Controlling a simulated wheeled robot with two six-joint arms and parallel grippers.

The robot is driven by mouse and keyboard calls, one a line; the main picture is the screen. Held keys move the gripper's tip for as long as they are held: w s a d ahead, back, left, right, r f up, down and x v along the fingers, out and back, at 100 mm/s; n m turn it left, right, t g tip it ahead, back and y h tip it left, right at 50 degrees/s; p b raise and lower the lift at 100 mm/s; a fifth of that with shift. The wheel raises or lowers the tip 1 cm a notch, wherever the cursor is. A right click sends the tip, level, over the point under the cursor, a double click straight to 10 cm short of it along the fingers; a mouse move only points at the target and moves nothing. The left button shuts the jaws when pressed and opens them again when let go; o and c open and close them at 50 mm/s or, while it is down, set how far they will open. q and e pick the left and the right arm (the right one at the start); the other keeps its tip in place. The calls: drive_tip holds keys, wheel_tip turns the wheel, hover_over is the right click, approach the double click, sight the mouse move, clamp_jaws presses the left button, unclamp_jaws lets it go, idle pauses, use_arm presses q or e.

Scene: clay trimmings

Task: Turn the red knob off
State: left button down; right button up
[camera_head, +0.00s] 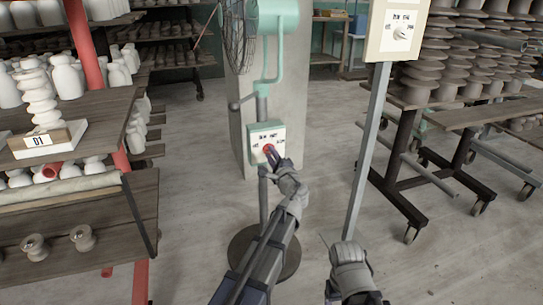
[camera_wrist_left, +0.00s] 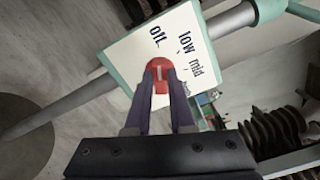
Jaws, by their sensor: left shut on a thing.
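The red knob (camera_head: 268,149) is on the pale front plate of the green-edged control box (camera_head: 254,130) on the fan's stand. In the left wrist view the red knob (camera_wrist_left: 158,64) sits between my fingertips, and its short white mark runs roughly up the picture, in line with the "off" label. The plate (camera_wrist_left: 128,52) also reads "low" and "mid"; its lower part is hidden behind my fingers. My left gripper (camera_head: 272,155) is shut on the knob; it also shows in the left wrist view (camera_wrist_left: 160,76). My right arm shows at the bottom right, without visible fingertips.
The fan (camera_head: 238,35) stands before a pale pillar on a dark round base (camera_head: 262,252). Right of it, a grey post (camera_head: 366,150) carries another control panel (camera_head: 396,30) with a white knob. Pottery shelves stand left; wheeled racks (camera_head: 400,160) stand right.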

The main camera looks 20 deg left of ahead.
idle(0.3)
use_arm(q)
drive_tip(key=c, duration=0.8)
unclamp_jaws()
drive_tip(key=shift+v, duration=3.9)
drive_tip(key=s+d+f+n+g+h+p, duration=0.2)
drive_tip(key=s+f+n+g+h+p, duration=0.1)
drive_tip(key=s+f+n+g, duration=0.8)
drive_tip(key=s+d+f+g+h+p, duration=0.1)
drive_tip(key=s+d+f+g+h, duration=0.15)
drive_tip(key=s+d, duration=0.45)
drive_tip(key=s+d+f+g+h+p, duration=0.1)
drive_tip(key=s+d+f+g+h, duration=0.15)
drive_tip(key=s, duration=0.75)
drive_tip(key=shift+n+t+h, duration=0.4)
drive_tip(key=r+p, duration=2.4)
drive_tip(key=p, duration=0.1)
drive_tip(key=s+d+r+p, duration=0.1)
drive_tip(key=r+p, duration=1.1)
drive_tip(key=r, duration=0.1)
drive_tip(key=shift+p, duration=0.4)
